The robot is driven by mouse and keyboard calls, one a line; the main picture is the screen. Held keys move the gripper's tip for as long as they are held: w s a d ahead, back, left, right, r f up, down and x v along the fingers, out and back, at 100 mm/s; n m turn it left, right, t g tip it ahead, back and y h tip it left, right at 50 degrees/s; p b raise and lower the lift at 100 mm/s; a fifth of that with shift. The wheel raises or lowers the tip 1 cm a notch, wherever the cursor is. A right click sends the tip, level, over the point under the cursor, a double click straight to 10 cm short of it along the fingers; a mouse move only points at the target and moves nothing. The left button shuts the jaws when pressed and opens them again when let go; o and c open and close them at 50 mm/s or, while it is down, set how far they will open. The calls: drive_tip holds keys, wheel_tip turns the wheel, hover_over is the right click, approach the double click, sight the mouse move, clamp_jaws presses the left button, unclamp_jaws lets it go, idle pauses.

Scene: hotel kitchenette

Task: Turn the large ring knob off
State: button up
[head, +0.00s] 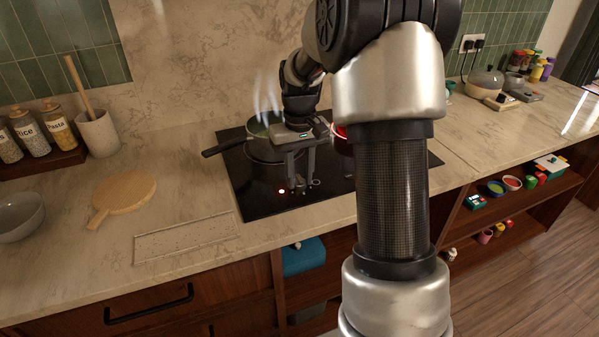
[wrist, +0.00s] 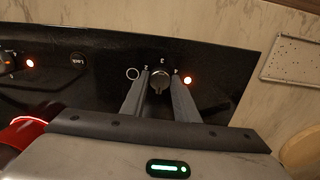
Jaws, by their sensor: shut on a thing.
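The large ring knob (wrist: 160,80) is a small round metallic knob on the front strip of the black glass hob (head: 255,203). The light also shows in the head view (head: 282,191). My gripper (wrist: 160,76) points down with one finger on each side of the knob, shut on it. In the head view my gripper (head: 301,184) is at the hob's front, and its fingers largely hide the knob. The knob's exact setting is hard to read.
A steaming dark pan (head: 263,130) stands on the hob behind my gripper, its handle pointing left. A red pot (head: 341,132) is partly hidden by my arm. Another lit indicator (wrist: 29,63) shows beside a second knob. A round wooden board (head: 124,191) lies on the counter left.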

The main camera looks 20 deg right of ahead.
sight(300, 178)
drive_tip(key=shift+n, duration=0.3)
drive_tip(key=o, duration=1.1)
drive_tip(key=shift+c, duration=0.2)
wheel_tip(300, 178, up, 18)
drive_tip(key=p, duration=0.3)
drive_tip(key=shift+f, duration=0.25)
